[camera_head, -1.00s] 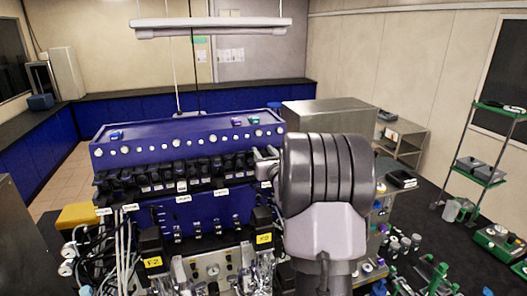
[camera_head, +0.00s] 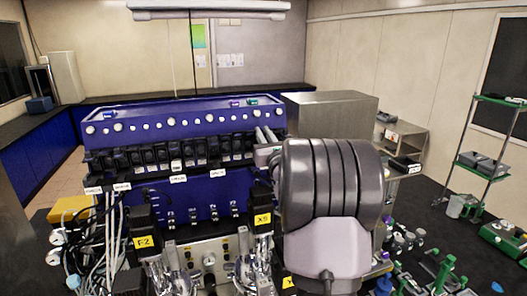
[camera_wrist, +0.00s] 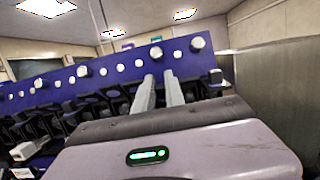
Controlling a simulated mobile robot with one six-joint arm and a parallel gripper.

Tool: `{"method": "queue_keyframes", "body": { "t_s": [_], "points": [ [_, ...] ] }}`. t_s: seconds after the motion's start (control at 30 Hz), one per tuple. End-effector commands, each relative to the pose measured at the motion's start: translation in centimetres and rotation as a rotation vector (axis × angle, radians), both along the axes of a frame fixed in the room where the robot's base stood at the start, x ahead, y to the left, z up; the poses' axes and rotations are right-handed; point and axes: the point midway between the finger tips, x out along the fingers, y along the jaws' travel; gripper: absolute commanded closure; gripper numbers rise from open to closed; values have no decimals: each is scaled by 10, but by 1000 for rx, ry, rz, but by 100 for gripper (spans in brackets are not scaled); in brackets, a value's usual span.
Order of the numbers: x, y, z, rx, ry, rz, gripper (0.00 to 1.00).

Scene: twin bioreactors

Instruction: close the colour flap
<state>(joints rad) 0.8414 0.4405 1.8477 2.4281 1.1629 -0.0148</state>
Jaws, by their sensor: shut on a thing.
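The blue bioreactor console (camera_head: 150,111) stands ahead with a row of white knobs along its sloped top face. My gripper (camera_head: 264,132) is at the right end of that face, its two pale fingers pointing up and away. In the wrist view my gripper (camera_wrist: 160,80) has its fingers a small gap apart, the tips at the lower edge of the face. A white knob (camera_wrist: 156,52) shows between and just beyond the tips; the contact itself is not clear. I cannot make out which part is the colour flap.
Black valve blocks (camera_head: 150,155) line the console below the knobs. Tubes and cables (camera_head: 100,240) hang at the left. A steel cabinet (camera_head: 330,117) stands behind my arm. Small bottles and green stands fill the bench at the right. A lamp bar (camera_head: 208,9) hangs above.

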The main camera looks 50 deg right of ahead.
Motion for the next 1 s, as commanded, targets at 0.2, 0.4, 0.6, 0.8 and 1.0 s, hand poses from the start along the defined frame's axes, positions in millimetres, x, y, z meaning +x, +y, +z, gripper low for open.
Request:
{"method": "queue_keyframes", "body": {
  "t_s": [0.2, 0.4, 0.6, 0.8, 1.0],
  "points": [
    [0, 1, -1, -16, -29, 1, 100],
    [0, 1, 1, -16, -29, 1, 100],
    [0, 1, 1, -16, -28, 1, 64],
    [-1, 1, 1, -16, -28, 1, 64],
    [-25, 13, -9, -16, -28, -1, 64]
  ]
}}
